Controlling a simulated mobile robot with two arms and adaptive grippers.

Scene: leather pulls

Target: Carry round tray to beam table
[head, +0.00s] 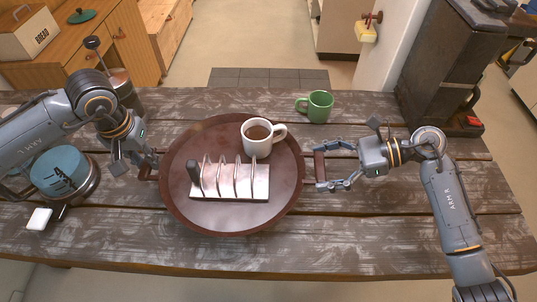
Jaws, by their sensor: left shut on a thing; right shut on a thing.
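The round tray (215,217) is reddish brown with a raised rim and a handle at each side. It appears level over the weathered wooden table (375,235); I cannot tell whether it touches the top. A white mug (256,142) with brown liquid and a metal toast rack (235,185) are on it. My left gripper (149,167) is shut on the tray's left handle. My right gripper (324,168) is shut on the right handle (320,167). Which table is the beam table I cannot tell.
A green mug (319,106) stands just behind the tray. A blue-topped canister (62,172) and a small white block (39,219) are at the left. A dark machine (450,70) stands at the back right. The front right tabletop is clear.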

